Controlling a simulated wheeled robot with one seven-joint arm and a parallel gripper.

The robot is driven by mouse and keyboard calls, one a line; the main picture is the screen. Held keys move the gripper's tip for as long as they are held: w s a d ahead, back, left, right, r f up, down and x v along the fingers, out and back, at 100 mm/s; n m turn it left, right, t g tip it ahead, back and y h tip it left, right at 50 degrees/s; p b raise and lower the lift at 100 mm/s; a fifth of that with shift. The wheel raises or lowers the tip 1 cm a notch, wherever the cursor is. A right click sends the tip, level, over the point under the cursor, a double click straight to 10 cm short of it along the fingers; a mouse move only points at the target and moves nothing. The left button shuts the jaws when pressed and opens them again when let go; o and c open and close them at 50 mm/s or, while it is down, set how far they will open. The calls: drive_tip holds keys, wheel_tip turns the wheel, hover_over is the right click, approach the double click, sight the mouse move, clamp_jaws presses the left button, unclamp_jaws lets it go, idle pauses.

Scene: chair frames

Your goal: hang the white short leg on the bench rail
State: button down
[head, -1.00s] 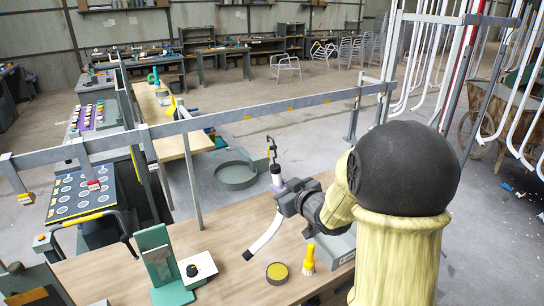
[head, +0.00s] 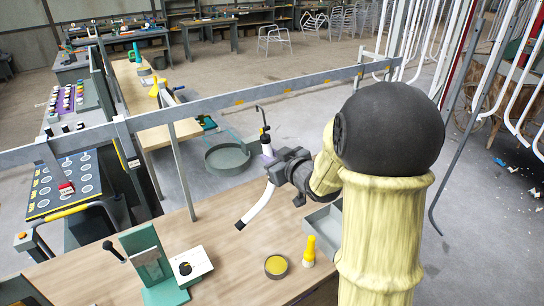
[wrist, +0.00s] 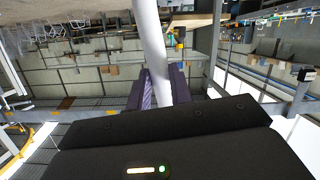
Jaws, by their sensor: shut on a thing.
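The white short leg (head: 258,206) is a slim, slightly bent white tube with a dark lower tip. My gripper (head: 272,165) is shut on it above the bench. The leg slants down to the left in the head view. A dark hooked piece (head: 262,116) shows just above the gripper; I cannot tell whether it belongs to the leg. In the wrist view the tube (wrist: 152,45) runs between the purple fingers (wrist: 158,88). The bench rail (head: 215,105) is a long grey bar across the head view, above the leg; the leg appears apart from it.
The wooden bench (head: 215,230) carries a green stand (head: 150,262), a white block with a black knob (head: 188,265), a yellow-topped tin (head: 276,266), a yellow brush (head: 309,252) and a grey tray (head: 325,222). A rail post (head: 182,170) stands left. White tubes hang at right.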

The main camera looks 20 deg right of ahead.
drive_tip(key=shift+s, duration=0.1)
drive_tip(key=shift+w+a+r, duration=0.2)
drive_tip(key=shift+w+r, duration=0.1)
drive_tip(key=shift+w+a+r+p, duration=0.25)
drive_tip(key=shift+w+r+p, duration=0.2)
drive_tip(key=shift+w, duration=0.35)
drive_tip(key=shift+w+a+r+p, duration=0.25)
drive_tip(key=shift+w+r+p, duration=0.15)
drive_tip(key=shift+w, duration=0.35)
drive_tip(key=shift+w+a+r+p, duration=0.25)
drive_tip(key=shift+w+r+p, duration=0.2)
drive_tip(key=shift+w, duration=0.35)
drive_tip(key=shift+w+a, duration=0.3)
drive_tip(key=shift+w, duration=0.55)
drive_tip(key=shift+w+a, duration=0.25)
drive_tip(key=shift+w, duration=0.6)
drive_tip(key=shift+w+a, duration=0.3)
drive_tip(key=shift+w, duration=0.55)
idle(0.5)
drive_tip(key=shift+f+b, duration=1)
drive_tip(key=shift+f, duration=0.25)
idle(0.4)
drive_tip(key=c, duration=1.2)
unclamp_jaws()
